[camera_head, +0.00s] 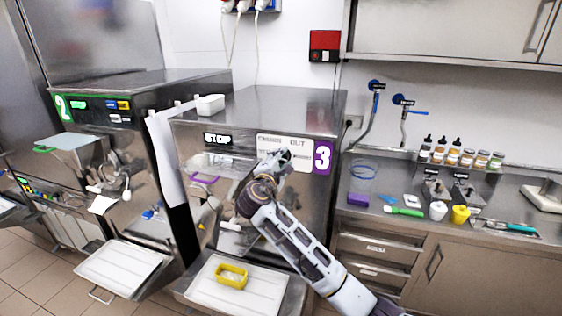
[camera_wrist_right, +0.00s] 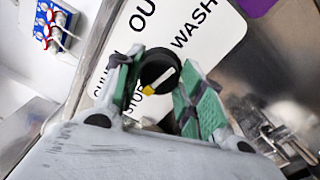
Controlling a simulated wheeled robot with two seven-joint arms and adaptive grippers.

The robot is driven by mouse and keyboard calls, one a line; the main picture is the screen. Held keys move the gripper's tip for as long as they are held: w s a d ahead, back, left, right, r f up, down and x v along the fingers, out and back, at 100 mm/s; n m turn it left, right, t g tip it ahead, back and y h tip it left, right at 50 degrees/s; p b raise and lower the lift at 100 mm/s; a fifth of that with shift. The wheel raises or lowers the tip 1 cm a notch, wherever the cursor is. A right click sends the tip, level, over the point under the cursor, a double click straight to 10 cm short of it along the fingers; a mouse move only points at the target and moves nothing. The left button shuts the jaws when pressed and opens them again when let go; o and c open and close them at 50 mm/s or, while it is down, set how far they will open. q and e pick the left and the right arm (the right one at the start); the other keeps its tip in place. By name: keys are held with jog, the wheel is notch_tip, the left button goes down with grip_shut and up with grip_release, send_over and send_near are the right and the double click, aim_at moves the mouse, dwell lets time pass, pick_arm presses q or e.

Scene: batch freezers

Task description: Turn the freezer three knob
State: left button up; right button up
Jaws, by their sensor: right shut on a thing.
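Freezer three (camera_head: 290,115) is the steel machine in the middle of the head view, marked by a purple "3" label (camera_head: 323,157). Its white dial panel (camera_head: 298,145) is on the upper front. In the right wrist view the black round knob (camera_wrist_right: 160,70), with a white line and a yellow mark, sits between the green pads of my right gripper (camera_wrist_right: 158,88). The gripper is shut on the knob. In the head view my right gripper (camera_head: 275,160) covers the knob. My left gripper is not in view.
A tray (camera_head: 208,292) holding a yellow container (camera_head: 231,276) is below freezer three. Freezer two (camera_head: 110,95) stands to the left. A counter (camera_head: 400,235) with bottles, cups and tools is at the right. A small white tub (camera_head: 210,105) is on top between the freezers.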

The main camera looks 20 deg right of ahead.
jog(key=shift+f+n, duration=0.15)
jog(key=shift+n, duration=1.05)
jog(key=o, duration=1)
jog(key=shift+a, duration=0.1)
jog(key=shift+c, duration=0.2)
jog(key=shift+o, duration=0.3)
jog(key=v, duration=1.2)
